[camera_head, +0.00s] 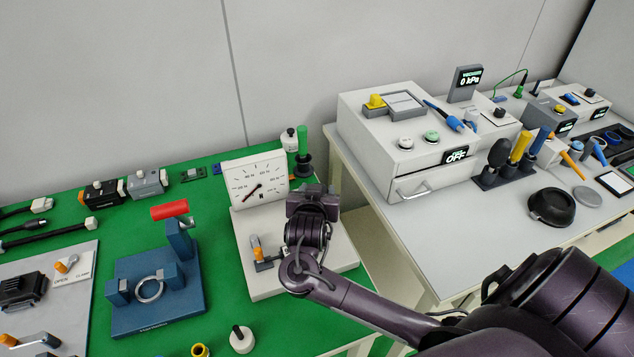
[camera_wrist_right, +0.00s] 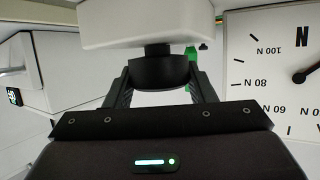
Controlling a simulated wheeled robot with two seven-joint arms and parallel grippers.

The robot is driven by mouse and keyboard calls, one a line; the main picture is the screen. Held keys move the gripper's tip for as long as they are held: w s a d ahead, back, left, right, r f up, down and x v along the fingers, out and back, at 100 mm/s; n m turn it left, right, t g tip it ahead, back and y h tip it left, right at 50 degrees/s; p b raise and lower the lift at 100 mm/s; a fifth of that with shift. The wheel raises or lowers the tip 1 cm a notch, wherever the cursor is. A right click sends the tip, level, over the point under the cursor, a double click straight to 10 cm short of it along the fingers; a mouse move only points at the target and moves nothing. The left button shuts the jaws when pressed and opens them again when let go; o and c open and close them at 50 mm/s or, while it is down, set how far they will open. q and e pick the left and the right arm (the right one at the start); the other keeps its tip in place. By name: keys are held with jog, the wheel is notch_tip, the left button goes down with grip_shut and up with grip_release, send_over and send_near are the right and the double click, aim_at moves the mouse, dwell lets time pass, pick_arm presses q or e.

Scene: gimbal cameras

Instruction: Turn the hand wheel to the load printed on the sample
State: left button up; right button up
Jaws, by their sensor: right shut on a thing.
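The white force gauge (camera_head: 258,180) stands upright on a white base (camera_head: 345,247); its dial also shows upside down in the right wrist view (camera_wrist_right: 275,75). Its needle points to the lower left in the head view, near the low end of the scale. My right gripper (camera_wrist_right: 158,85) is shut on a black hand wheel (camera_wrist_right: 155,72), which sits on a short stem from a white block (camera_wrist_right: 140,22). In the head view my right gripper (camera_head: 312,200) covers the wheel. A small grey and orange clamp (camera_head: 257,248) is on the base. I cannot make out a printed load. My left gripper is out of view.
A blue fixture (camera_head: 160,285) with a red handle (camera_head: 169,210) stands left on the green mat. A green-handled tool (camera_head: 303,140) stands behind the gauge. A white cabinet (camera_head: 385,150) is on the grey table to the right. A gap separates the tables.

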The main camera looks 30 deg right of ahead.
dwell(0.3)
jog(key=o, duration=1)
jog(key=v, duration=0.7)
jog(key=shift+s+a+r+p, duration=0.15)
jog(key=shift+s+a+p, duration=0.05)
jog(key=shift+a+p, duration=0.15)
